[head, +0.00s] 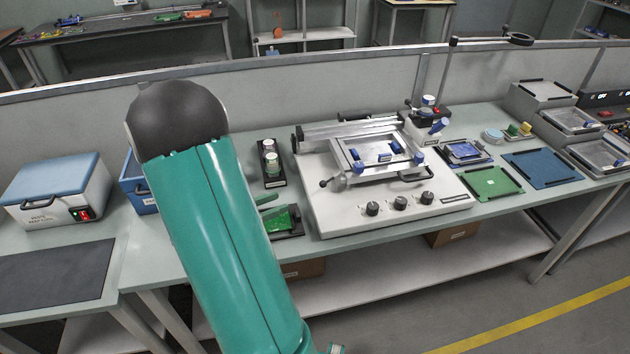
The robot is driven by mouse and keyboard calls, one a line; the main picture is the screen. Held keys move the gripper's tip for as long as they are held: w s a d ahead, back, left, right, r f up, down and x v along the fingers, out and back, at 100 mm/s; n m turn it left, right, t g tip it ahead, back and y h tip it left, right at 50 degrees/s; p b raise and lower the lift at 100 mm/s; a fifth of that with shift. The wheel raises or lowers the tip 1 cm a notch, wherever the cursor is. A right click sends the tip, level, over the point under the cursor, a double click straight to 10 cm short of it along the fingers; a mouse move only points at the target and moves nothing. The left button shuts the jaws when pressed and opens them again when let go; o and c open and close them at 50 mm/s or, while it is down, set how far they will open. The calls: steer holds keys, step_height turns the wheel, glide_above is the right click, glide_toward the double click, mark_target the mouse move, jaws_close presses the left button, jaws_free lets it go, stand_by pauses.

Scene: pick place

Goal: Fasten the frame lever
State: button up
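A white machine (322,209) with several black knobs along its front stands on the workbench right of the centre. A metal frame (346,176) lies on it, with blue clamps inside and at its edges. A lever with a dark ball end (324,183) sticks out at the frame's left front corner, and a dark curved handle (413,176) is at its front right. I cannot tell which of these is the frame lever, or whether it is fastened. My green arm crosses the left centre of the view. My gripper is not in view.
A white box with a blue lid (55,182) stands at the left by a dark mat (58,276). Green (492,184) and blue (543,168) plates lie right of the machine. A lamp arm (446,68) rises behind it. Trays (601,152) stand at the far right.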

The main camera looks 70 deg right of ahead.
mark_target(323, 184)
steer(key=d+f+n, duration=0.1)
steer(key=s+d+f+n+h, duration=0.1)
steer(key=f, duration=0.1)
steer(key=shift+d, duration=0.4)
steer(key=x, duration=1.3)
steer(key=shift+d+r, duration=0.15)
steer(key=shift+d, duration=0.2)
jaws_close()
